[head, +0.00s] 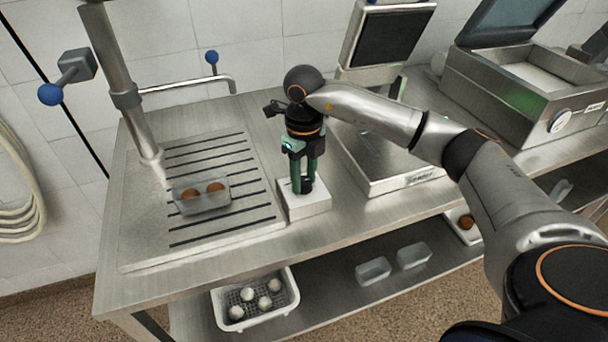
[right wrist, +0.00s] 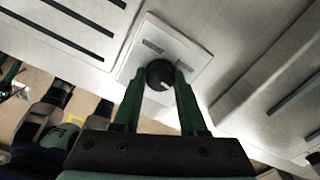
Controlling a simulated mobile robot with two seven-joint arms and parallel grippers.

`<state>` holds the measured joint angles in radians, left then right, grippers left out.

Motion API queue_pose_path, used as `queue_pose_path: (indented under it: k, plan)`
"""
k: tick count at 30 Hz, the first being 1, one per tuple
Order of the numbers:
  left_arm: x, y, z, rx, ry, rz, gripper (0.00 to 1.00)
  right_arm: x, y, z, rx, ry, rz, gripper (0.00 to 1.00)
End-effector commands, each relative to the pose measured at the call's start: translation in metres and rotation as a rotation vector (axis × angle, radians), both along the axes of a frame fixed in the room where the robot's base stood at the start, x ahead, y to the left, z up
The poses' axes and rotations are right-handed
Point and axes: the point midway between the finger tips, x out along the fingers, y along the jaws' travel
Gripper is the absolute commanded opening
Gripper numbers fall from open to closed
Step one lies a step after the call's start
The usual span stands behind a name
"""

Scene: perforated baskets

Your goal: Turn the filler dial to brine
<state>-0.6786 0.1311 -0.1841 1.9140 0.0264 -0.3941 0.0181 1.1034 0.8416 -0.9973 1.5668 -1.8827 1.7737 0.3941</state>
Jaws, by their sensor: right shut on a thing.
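The filler dial is a round black knob (right wrist: 158,72) with a small white mark on its lower right edge in the right wrist view. It sits on a white plate (right wrist: 130,62) with two dark labels, too blurred to read. In the head view the white block (head: 306,207) under it stands on the steel counter, and the knob is mostly hidden. My right gripper (head: 306,188) points down with its green fingers shut on the knob; it also shows in the right wrist view (right wrist: 160,88).
A slotted drain board (head: 190,235) with a clear tub (head: 203,207) of brown balls lies left of the block. A scale (head: 395,178) stands close on its right. A steel machine (head: 500,100) is at far right. A white basket (head: 218,305) sits on the lower shelf.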

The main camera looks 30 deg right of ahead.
Motion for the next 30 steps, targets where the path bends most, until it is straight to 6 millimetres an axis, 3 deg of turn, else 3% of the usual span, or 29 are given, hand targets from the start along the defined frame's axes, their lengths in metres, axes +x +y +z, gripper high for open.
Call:
queue_pose_path:
  k: [15, 30]
  plan:
    - [0.000, 0.000, 0.009, 0.000, 0.001, 0.000, 0.50, 0.001, 0.000, 0.002, 0.001, -0.003, -0.452, 0.00]
    - [0.000, 0.000, 0.012, 0.000, 0.001, 0.000, 0.50, 0.001, 0.000, 0.002, 0.002, -0.005, -0.648, 0.00]
